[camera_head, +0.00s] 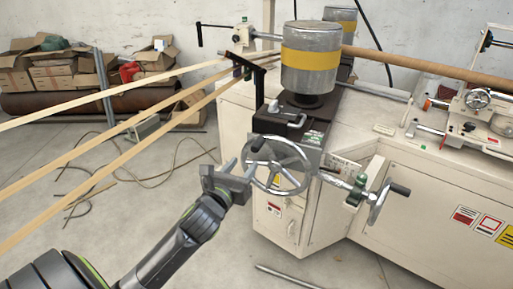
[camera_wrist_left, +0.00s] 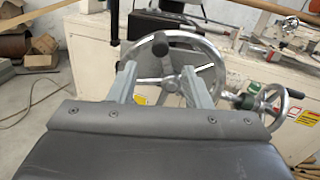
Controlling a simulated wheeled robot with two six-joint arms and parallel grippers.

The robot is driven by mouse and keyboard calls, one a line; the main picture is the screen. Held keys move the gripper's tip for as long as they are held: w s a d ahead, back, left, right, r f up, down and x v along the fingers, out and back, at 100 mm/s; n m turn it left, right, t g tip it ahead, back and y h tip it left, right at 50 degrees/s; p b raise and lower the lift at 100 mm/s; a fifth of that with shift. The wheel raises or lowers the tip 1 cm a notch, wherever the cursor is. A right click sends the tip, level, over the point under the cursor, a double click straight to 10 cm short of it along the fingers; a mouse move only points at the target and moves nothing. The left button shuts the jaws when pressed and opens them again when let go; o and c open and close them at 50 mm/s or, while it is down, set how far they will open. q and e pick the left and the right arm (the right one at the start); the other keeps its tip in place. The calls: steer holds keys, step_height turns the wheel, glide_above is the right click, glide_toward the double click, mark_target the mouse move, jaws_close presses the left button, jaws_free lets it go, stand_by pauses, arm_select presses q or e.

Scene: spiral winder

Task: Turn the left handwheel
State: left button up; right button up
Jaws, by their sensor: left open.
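The left handwheel (camera_head: 304,165) is a silver spoked wheel with a black knob handle, on the front of the cream machine. It also shows in the left wrist view (camera_wrist_left: 212,62), with its black knob (camera_wrist_left: 160,44) at the upper left of the rim. My left gripper (camera_head: 238,168) is open at the wheel's left side. In the left wrist view its two fingers (camera_wrist_left: 160,80) point at the wheel, with the knob beyond and between their tips. I cannot tell whether a finger touches the wheel. My right gripper is not in view.
A smaller handwheel (camera_head: 378,200) with a black handle stands to the right. A grey drum with a yellow band (camera_head: 310,60) sits above the wheel. Long tan strips (camera_head: 110,165) run across the left. Cables and a metal bar (camera_head: 288,276) lie on the floor.

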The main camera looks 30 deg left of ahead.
mark_target(254, 150)
arm_select(q)
steer(key=w, duration=0.3)
steer(key=w+a, duration=0.1)
steer(key=w, duration=0.5)
steer(key=shift+w+a, duration=0.15)
steer(key=shift+a, duration=0.2)
jaws_close()
